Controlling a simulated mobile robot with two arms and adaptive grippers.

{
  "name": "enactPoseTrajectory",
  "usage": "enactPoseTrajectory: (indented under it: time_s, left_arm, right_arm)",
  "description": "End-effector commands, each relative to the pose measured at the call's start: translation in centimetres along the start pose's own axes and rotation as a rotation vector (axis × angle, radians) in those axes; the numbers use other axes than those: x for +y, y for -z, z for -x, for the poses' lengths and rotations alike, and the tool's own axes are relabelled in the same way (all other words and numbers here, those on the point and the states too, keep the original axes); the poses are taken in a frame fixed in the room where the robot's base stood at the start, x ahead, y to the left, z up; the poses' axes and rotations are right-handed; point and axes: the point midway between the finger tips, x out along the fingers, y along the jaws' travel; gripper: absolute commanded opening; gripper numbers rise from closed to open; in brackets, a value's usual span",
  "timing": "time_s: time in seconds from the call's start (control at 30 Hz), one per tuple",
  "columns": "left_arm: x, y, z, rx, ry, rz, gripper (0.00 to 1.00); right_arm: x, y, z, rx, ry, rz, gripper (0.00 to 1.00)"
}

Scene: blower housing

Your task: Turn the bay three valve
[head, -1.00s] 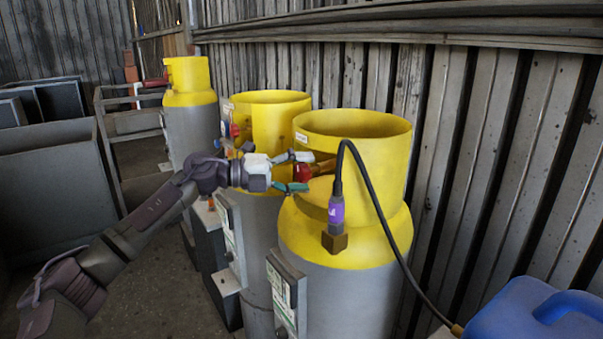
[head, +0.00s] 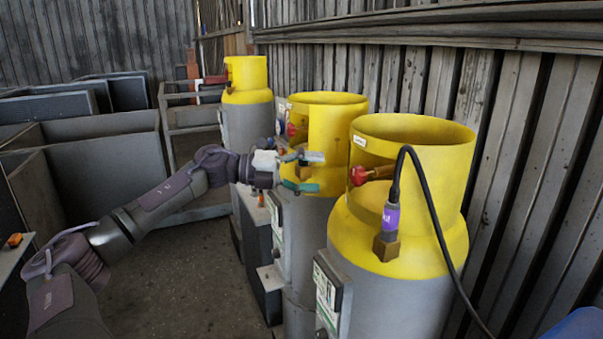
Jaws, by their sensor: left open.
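Three grey gas cylinders with yellow tops stand in a row: a near one (head: 440,245), a middle one (head: 345,112) and a far one (head: 247,75). A red valve knob (head: 358,175) on a reddish stem shows in the near cylinder's collar opening. Another red knob (head: 291,130) shows at the middle cylinder. Which bay is three cannot be read. My left gripper (head: 316,172) is open and empty, in front of the middle cylinder and left of the near red knob, apart from it. My right gripper is out of view.
A black hose (head: 432,215) with a purple fitting (head: 391,215) arches up beside the near cylinder. A blue container (head: 575,332) shows at lower right. Grey bins (head: 105,160) and a metal rack (head: 190,130) stand left. A plank wall closes the right.

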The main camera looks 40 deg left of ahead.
Motion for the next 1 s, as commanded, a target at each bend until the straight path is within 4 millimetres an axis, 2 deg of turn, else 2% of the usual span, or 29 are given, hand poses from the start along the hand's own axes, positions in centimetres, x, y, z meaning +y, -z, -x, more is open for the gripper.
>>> enactPoseTrajectory:
  time_s: [0.33, 1.0]
  left_arm:
    - [0.1, 0.0, 2.1, 0.001, -0.002, 0.001, 0.72]
    - [0.1, 0.0, 2.3, -0.001, 0.000, 0.002, 0.72]
  right_arm:
    - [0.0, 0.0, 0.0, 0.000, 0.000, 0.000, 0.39]
    - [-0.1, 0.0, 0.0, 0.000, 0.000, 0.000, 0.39]
